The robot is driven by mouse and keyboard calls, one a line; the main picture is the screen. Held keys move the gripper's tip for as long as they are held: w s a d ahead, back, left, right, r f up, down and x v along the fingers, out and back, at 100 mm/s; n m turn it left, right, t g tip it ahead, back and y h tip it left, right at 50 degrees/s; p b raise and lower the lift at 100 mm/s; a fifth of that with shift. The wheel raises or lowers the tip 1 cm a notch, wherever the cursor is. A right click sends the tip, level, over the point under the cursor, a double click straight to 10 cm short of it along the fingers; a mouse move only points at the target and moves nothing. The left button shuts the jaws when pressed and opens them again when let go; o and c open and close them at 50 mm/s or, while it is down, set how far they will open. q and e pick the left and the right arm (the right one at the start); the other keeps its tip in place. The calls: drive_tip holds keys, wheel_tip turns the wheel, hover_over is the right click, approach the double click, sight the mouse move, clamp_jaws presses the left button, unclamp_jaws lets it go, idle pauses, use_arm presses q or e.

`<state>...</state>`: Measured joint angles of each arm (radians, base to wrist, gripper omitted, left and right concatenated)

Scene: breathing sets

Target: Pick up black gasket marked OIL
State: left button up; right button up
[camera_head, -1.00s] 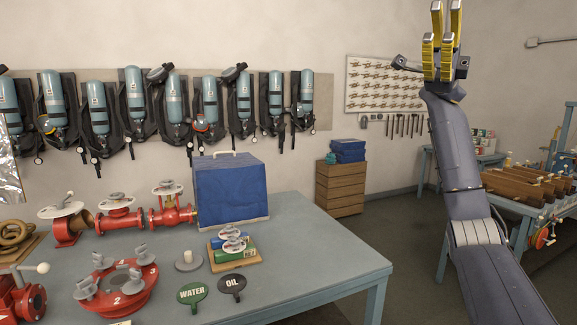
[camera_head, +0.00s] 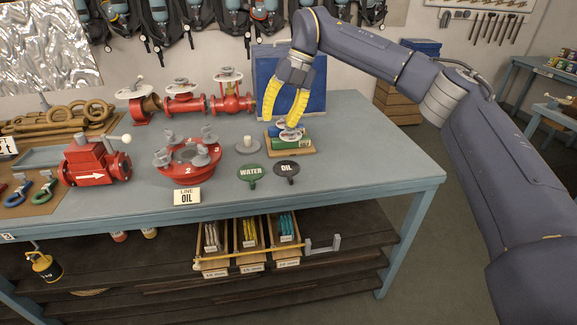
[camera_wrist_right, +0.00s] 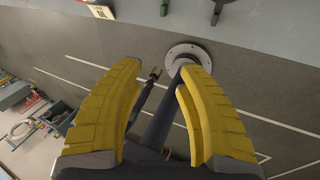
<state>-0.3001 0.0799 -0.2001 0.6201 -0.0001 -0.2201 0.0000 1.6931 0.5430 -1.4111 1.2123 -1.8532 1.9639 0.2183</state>
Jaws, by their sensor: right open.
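The black gasket marked OIL (camera_head: 286,168) lies flat on the blue-grey table (camera_head: 350,170), near its front edge. The green gasket marked WATER (camera_head: 251,171) lies just to its left. In the head view my right gripper (camera_head: 272,128) has its yellow fingers pointing down, above and behind the gaskets. It is open and holds nothing. In the right wrist view the two yellow fingers (camera_wrist_right: 160,85) are spread apart. A dark piece and a green piece show only partly at the top edge there. My left gripper is not in view.
A blue box (camera_head: 318,85) stands at the back. A red flange (camera_head: 180,165) and a "LINE OIL" card (camera_head: 186,197) are to the left. The table's right end is clear.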

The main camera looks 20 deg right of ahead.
sight(290, 176)
drive_tip(key=d+f+h, duration=0.1)
drive_tip(key=f, duration=0.6)
drive_tip(key=w+d+f+h, duration=0.1)
drive_tip(key=f+h, duration=0.1)
drive_tip(key=f, duration=0.6)
drive_tip(key=w+d+f+h, duration=0.1)
drive_tip(key=d+f, duration=0.1)
drive_tip(key=f, duration=0.5)
drive_tip(key=shift+w+f+t+h, duration=0.25)
drive_tip(key=shift+f+t+h, duration=0.05)
drive_tip(key=shift+f+t, duration=0.1)
drive_tip(key=shift+c, duration=0.4)
clamp_jaws()
drive_tip(key=shift+r, duration=0.1)
